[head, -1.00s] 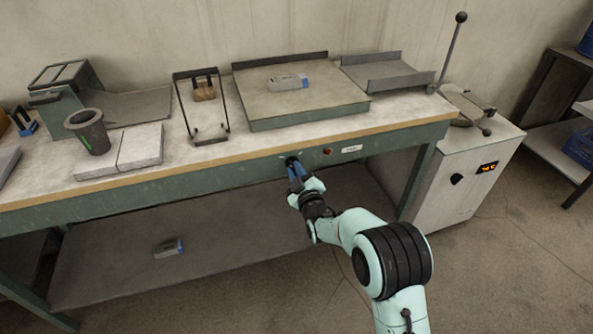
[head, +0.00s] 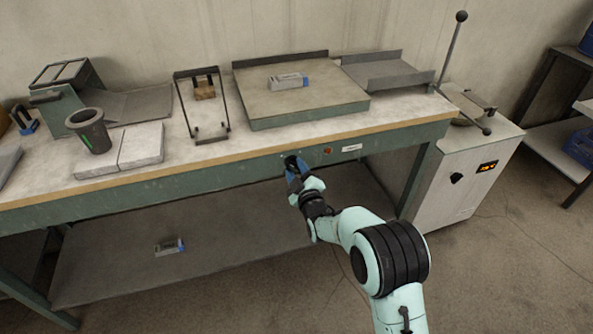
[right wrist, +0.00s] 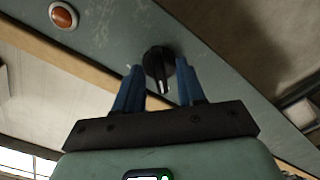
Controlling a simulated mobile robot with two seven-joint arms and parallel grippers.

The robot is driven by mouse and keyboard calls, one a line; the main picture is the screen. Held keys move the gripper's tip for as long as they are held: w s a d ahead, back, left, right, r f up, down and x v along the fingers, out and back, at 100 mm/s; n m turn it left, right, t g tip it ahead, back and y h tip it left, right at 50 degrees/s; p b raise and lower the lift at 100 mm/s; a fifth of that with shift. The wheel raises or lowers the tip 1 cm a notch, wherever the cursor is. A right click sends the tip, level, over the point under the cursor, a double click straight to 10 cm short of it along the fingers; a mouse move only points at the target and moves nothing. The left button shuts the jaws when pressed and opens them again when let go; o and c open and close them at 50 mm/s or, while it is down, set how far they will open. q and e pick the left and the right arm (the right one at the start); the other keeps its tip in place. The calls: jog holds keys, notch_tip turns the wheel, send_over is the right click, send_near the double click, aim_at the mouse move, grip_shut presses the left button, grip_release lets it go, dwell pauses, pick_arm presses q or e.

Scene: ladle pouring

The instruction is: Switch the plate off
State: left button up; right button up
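The plate (head: 300,104) is a flat, wide slab on the bench with a grey bar on top. Below it, on the green front rail, is a black knob (head: 289,160), also in the right wrist view (right wrist: 158,60), with its grip bar pointing down towards the gripper. An orange-red lamp (head: 327,151) sits beside the knob and shows in the right wrist view (right wrist: 63,15); I cannot tell if it is lit. My right gripper (head: 296,167) is at the knob, its blue fingers (right wrist: 159,72) apart on either side, with a small gap visible. My left gripper is not in view.
A white label (head: 352,148) is right of the lamp. A wire frame (head: 223,105), a dark cup (head: 90,130) and pale slabs (head: 140,146) stand on the bench. A white cabinet (head: 460,175) with a display is at right. A lower shelf (head: 220,240) runs underneath.

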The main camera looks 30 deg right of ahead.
jog(key=shift+s+a, duration=0.1)
jog(key=shift+s, duration=0.25)
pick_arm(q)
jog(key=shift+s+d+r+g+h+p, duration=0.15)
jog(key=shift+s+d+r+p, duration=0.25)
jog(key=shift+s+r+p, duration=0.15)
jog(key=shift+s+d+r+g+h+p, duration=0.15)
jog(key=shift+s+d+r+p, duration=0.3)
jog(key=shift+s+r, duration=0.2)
pick_arm(e)
jog(key=v, duration=1.2)
jog(key=shift+s, duration=0.35)
